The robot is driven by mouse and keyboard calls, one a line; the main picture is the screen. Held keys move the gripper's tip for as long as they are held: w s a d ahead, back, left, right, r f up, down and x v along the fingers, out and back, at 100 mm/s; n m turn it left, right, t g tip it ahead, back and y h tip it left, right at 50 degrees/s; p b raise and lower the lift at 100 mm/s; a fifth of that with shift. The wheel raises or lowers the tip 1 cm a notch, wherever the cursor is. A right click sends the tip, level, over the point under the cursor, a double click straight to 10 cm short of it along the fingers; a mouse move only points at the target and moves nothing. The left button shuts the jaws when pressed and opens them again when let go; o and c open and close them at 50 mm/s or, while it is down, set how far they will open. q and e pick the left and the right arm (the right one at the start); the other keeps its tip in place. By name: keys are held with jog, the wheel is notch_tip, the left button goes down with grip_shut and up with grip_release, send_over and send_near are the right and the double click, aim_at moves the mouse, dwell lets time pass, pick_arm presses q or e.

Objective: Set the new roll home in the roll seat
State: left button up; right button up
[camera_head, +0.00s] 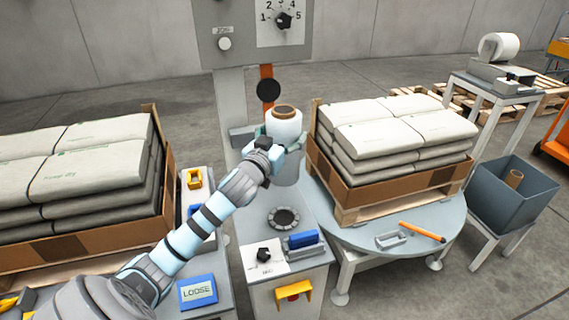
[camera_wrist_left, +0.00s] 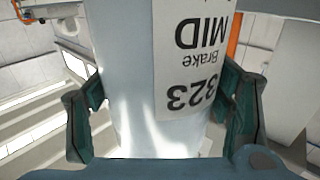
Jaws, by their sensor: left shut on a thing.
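The new roll (camera_head: 284,122) is a pale film roll with a brown core showing at its top. It stands upright in my left gripper (camera_head: 278,142), which is shut around its side. In the left wrist view the roll (camera_wrist_left: 150,90) fills the middle, with a printed label reading "MID" and "Brake", and the green-grey fingers sit on both sides. A dark round ring, which looks like the roll seat (camera_head: 284,218), shows on the grey stand below the roll. The roll's lower end appears above and apart from it. My right gripper is out of view.
A carton of stacked sacks (camera_head: 395,135) stands close on the right on a round table (camera_head: 350,228); another sack stack (camera_head: 85,170) is at left. The stand carries a knob (camera_head: 263,254) and blue block (camera_head: 302,239). A grey bin (camera_head: 515,195) holds a brown core.

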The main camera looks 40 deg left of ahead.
aim_at(284, 173)
pick_arm(q)
notch_tip(284, 173, down, 7)
jog(key=b, duration=0.2)
jog(key=shift+b, duration=0.3)
notch_tip(284, 173, down, 6)
jog(key=b, duration=0.2)
jog(key=shift+r+b, duration=0.2)
jog(key=shift+b, duration=0.2)
notch_tip(284, 173, down, 4)
jog(key=shift+r+b, duration=0.1)
jog(key=shift+b, duration=1)
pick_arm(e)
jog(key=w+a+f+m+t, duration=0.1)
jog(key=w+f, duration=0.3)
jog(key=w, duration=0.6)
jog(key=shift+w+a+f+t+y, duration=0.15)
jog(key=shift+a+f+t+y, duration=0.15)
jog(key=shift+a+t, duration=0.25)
pick_arm(q)
jog(key=o, duration=1.5)
jog(key=shift+f, duration=0.25)
jog(key=o, duration=0.5)
jog(key=shift+s+r, duration=0.1)
jog(key=shift+r, duration=0.05)
jog(key=shift+c, duration=0.2)
